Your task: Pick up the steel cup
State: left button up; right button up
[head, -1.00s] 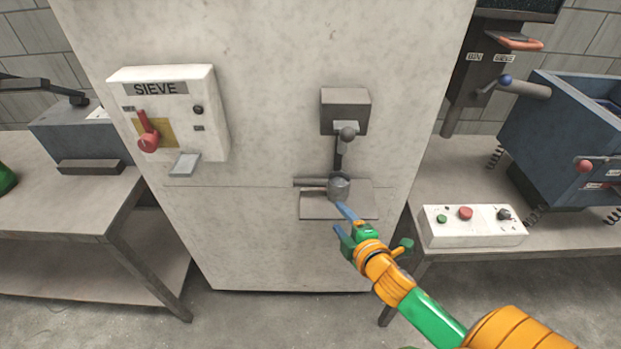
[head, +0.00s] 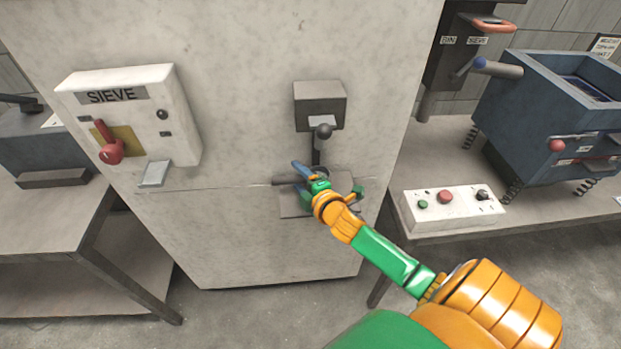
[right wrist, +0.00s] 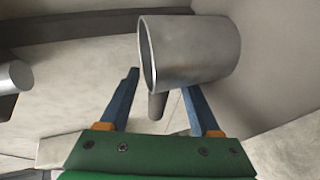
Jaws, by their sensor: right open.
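The steel cup (right wrist: 195,52) is a plain grey metal cylinder in the right wrist view, its open rim facing left in that picture. My right gripper (right wrist: 160,92) is open, with its two blue fingers apart. The cup appears just beyond the fingertips, overlapping the far end of one finger; I cannot tell whether they touch. My left gripper is not in view.
A grey box (head: 318,100) with a ball-ended lever (head: 323,131) sits just above the shelf. The SIEVE switch box (head: 130,120) is to the left. A button panel (head: 450,207) and blue machine (head: 545,125) stand on the right bench.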

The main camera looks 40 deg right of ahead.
jog(key=shift+s, duration=0.2)
grip_shut()
jog(key=shift+r, duration=0.1)
dwell(1.0)
